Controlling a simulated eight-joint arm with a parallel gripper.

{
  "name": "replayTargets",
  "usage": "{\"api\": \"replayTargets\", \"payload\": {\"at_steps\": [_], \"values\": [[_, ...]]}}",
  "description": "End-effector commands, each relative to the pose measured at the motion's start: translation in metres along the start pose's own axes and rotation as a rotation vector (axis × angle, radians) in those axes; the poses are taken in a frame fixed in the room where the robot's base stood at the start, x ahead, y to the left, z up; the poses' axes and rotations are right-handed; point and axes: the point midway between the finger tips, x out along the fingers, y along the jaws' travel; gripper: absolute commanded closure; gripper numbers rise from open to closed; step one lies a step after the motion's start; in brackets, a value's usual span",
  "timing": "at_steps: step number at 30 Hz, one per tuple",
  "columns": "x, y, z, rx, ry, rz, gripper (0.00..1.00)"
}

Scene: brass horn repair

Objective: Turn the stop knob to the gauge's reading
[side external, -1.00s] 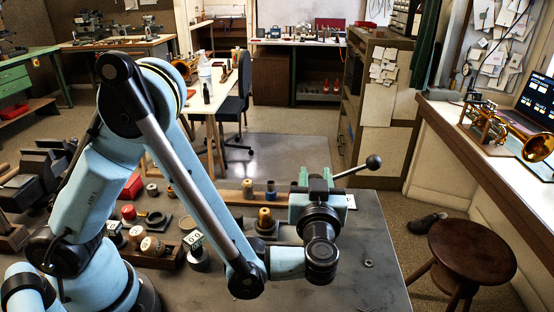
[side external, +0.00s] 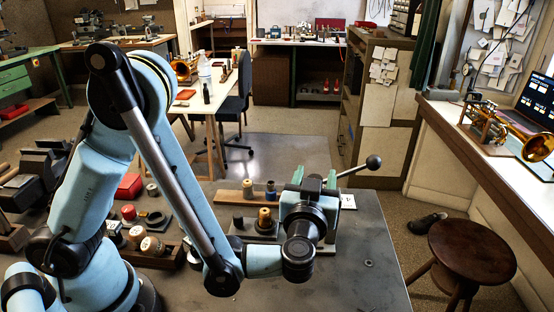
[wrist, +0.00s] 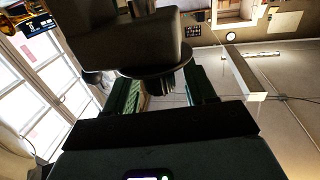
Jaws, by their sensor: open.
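My gripper (side external: 314,180) is over the right part of the grey bench, its green fingers pointing away from the camera. In the wrist view the fingers (wrist: 166,88) stand apart. A large dark rounded part with a disc (wrist: 155,70) and a ribbed stem fills the space ahead of and between them; I cannot tell whether they touch it. In the side view a lever with a black ball (side external: 373,162) sticks out to the right beyond the fingers; most of its mount is hidden by my wrist. I cannot identify the stop knob or the gauge surely.
A wooden strip with small bushings (side external: 248,194) and a brass-coloured piece (side external: 265,218) lie left of my gripper. A red box (side external: 130,187) sits further left. The bench's front right is mostly clear.

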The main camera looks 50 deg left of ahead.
Motion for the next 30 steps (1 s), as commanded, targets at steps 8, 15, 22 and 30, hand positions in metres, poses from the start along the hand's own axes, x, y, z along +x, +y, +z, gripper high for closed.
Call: {"api": "replayTargets", "payload": {"at_steps": [8, 15, 22, 30], "values": [[-0.023, 0.001, 0.000, 0.000, 0.000, 0.005, 0.45], [-0.051, 0.000, -0.012, 0.000, -0.001, -0.001, 0.45], [-0.050, 0.000, -0.038, 0.000, 0.000, 0.000, 0.45], [-0.050, 0.000, -0.063, 0.000, 0.000, 0.000, 0.45]]}}
